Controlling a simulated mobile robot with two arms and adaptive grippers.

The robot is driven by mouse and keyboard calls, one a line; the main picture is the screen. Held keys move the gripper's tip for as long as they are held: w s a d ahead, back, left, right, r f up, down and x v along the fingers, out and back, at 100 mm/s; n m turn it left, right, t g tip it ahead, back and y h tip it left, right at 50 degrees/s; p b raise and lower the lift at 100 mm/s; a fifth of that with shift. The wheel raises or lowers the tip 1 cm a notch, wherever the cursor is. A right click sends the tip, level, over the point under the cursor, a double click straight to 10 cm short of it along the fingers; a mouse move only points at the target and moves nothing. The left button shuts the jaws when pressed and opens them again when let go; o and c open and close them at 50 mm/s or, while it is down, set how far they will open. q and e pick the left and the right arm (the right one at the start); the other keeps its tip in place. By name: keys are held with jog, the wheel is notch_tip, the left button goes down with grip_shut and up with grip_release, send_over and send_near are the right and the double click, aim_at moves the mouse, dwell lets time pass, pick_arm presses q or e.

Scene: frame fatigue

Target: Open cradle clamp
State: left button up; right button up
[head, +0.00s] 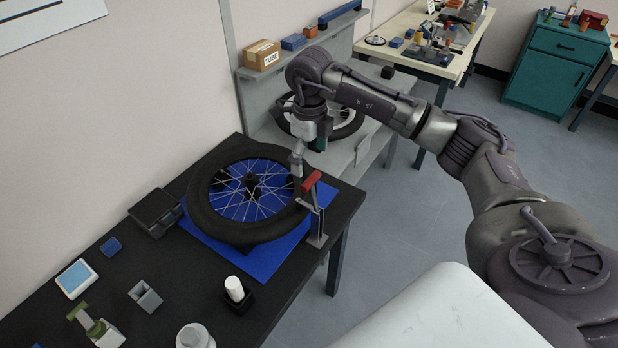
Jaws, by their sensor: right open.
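The clamp (318,222) is a grey metal post with a lever at the right edge of the blue mat. Its red handle (312,181) sticks up at a tilt. A spoked wheel with a black tyre (215,219) lies flat beside it, and any cradle under the wheel is largely hidden. My right gripper (298,168) is open and points down just left of and above the red handle. I cannot tell whether it touches the handle. My left gripper is not in view.
The black table (190,277) also holds a dark box (155,212), a tablet (76,279), a white cylinder in a black holder (234,289) and a grey block (145,296). Behind is a grey bench with another wheel (345,125). Open floor (400,225) lies to the right.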

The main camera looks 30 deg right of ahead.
aim_at(310, 177)
notch_tip(310, 177, down, 9)
jog(key=shift+r+p, duration=0.2)
jog(key=shift+p, duration=1.05)
